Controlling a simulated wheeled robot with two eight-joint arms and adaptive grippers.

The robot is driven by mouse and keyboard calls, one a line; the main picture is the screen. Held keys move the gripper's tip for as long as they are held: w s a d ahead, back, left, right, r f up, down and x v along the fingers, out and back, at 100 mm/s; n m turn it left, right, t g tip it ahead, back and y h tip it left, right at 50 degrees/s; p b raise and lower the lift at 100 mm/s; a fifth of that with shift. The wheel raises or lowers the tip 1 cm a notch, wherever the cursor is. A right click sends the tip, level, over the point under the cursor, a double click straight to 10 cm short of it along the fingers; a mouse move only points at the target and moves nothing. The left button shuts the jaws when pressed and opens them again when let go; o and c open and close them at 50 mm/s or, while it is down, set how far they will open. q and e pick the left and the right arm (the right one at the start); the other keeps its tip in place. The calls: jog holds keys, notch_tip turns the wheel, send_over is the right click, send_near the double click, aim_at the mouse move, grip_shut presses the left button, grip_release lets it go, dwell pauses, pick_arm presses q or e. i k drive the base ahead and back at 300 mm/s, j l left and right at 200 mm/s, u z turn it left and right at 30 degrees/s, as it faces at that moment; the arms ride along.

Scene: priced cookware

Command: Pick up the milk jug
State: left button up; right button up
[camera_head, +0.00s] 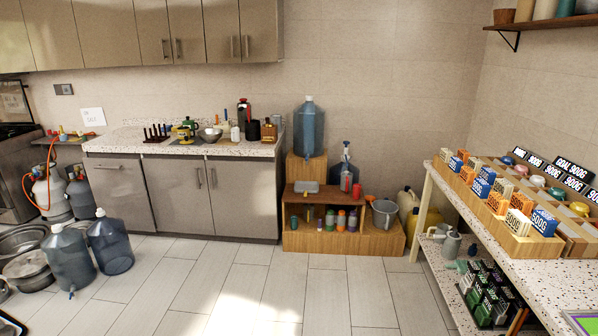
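No object is plainly marked as the milk jug. A grey jug-like vessel (451,244) stands on the lower shelf of the right table. A small white container (235,134) stands on the counter near the wall. Both are too small to identify surely as the milk jug. Neither of my grippers is in view, and nothing is seen touching either vessel.
The right table (562,278) carries trays of priced boxes. Dark and green boxes (487,293) crowd its lower shelf. Large water bottles (109,244) and pots (28,270) stand at floor left. A wooden stand (375,240) is against the back wall. The middle floor (270,290) is clear.

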aim_at(235, 136)
jog(key=i+j+u, duration=0.2)
jog(key=i, duration=0.45)
jog(key=i+u, duration=0.2)
jog(key=i, duration=0.4)
jog(key=i+l+u, duration=0.15)
jog(key=i, duration=0.5)
jog(key=i+l+u, duration=0.2)
jog(key=i, duration=0.4)
jog(key=j, duration=0.05)
